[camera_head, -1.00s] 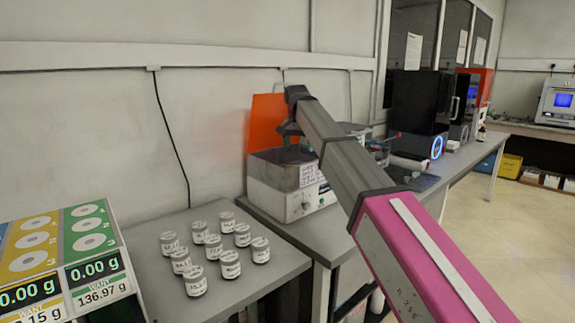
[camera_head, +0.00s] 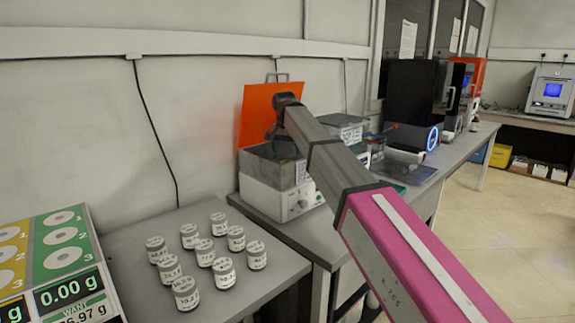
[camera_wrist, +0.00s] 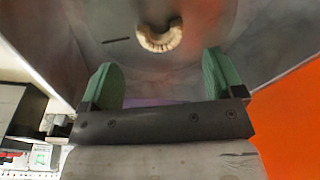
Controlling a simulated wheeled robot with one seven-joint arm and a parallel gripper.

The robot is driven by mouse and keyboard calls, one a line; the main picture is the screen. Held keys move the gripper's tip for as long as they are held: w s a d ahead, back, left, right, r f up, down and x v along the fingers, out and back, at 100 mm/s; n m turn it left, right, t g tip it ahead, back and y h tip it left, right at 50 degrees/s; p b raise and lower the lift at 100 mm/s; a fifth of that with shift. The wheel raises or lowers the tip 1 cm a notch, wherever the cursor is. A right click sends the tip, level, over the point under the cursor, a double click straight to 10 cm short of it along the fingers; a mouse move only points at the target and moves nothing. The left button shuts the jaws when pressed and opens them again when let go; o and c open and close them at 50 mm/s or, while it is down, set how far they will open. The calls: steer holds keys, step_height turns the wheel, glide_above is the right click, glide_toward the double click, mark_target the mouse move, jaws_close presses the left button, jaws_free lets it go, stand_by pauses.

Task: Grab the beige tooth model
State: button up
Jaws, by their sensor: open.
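The beige tooth model (camera_wrist: 160,36) shows in the wrist view as a curved arch. It lies inside a grey metal basin (camera_wrist: 90,35), near the top middle of the picture. My gripper (camera_wrist: 163,75) is open, with its two green fingers apart and nothing between them. The model is beyond the fingertips, roughly centred between them, and apart from them. In the head view my arm reaches over the box-shaped bath (camera_head: 276,198) with the raised orange lid (camera_head: 255,115). The tooth model and the gripper fingers are hidden there.
The orange lid stands up behind the bath and fills the right side of the wrist view (camera_wrist: 290,115). Several labelled jars (camera_head: 222,273) stand on the table at left, by a weighing display (camera_head: 55,260). A black machine (camera_head: 408,105) stands further right.

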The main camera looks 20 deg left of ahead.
steer(key=f, duration=0.4)
steer(key=shift+w+a+f, duration=0.1)
steer(key=shift+w+f, duration=0.15)
steer(key=shift+f, duration=0.1)
steer(key=shift+c, duration=0.3)
steer(key=c, duration=1)
